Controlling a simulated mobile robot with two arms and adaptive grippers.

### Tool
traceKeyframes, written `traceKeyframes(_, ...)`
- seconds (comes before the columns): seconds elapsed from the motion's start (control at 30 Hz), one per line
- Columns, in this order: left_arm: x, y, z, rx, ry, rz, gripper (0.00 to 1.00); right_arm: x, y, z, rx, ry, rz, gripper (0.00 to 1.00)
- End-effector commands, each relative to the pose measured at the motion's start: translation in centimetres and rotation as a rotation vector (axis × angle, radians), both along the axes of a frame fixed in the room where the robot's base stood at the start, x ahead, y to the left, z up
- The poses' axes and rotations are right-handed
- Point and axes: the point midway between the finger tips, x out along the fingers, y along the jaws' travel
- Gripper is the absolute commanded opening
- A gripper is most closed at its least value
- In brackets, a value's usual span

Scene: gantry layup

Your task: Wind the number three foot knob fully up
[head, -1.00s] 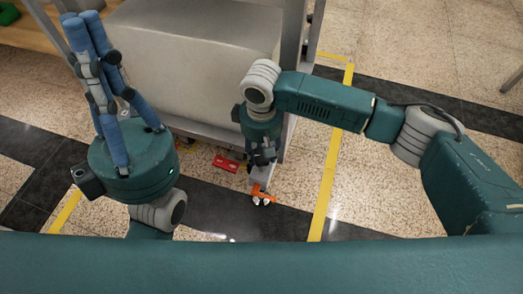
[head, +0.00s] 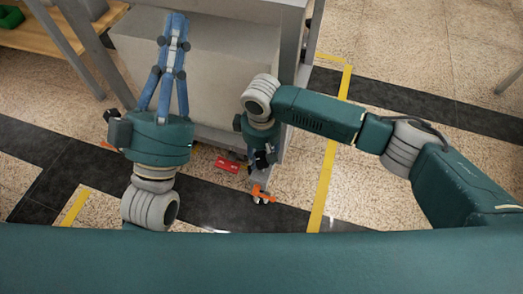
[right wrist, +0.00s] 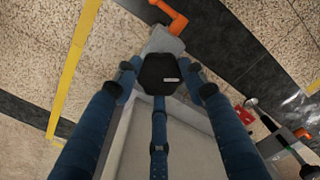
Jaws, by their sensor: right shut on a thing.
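In the right wrist view, a black knob (right wrist: 160,72) with a small light label sits between the blue fingers of my right gripper (right wrist: 162,76). The label is too small to read. The gripper is shut on the knob, beside a grey foot block (right wrist: 162,42) with an orange lever (right wrist: 168,15). In the head view, my right gripper (head: 262,162) points down at the gantry corner, and the orange lever (head: 262,192) shows just below it. The knob is hidden there. My left gripper (head: 175,20) is raised, its blue fingers pointing up the picture with tips close together; nothing is visible between them.
A large grey block (head: 210,70) stands behind both grippers, with a grey post (head: 292,60) at its right. A red object (head: 227,164) lies on the floor left of the foot. Yellow tape (head: 328,180) runs on the floor at the right, where there is free room.

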Motion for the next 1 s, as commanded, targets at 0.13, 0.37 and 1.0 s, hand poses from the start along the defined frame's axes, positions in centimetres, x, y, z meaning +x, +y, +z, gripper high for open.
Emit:
traceKeyframes(0.13, 3.2, -0.3, -4.6, 0.073, 0.254, 0.014, 0.00, -0.1, 0.0, 0.4, -0.001, 0.002, 0.022, 0.15)
traceKeyframes(0.37, 4.9, 0.3, -12.8, 0.168, 0.613, 0.034, 0.00, -0.1, 0.0, 0.3, -0.001, 0.002, 0.056, 0.15)
traceKeyframes(1.0, -2.5, 4.3, -28.9, 0.346, 1.366, 0.075, 0.00, 0.0, 0.0, 0.2, 0.000, 0.001, 0.156, 0.15)
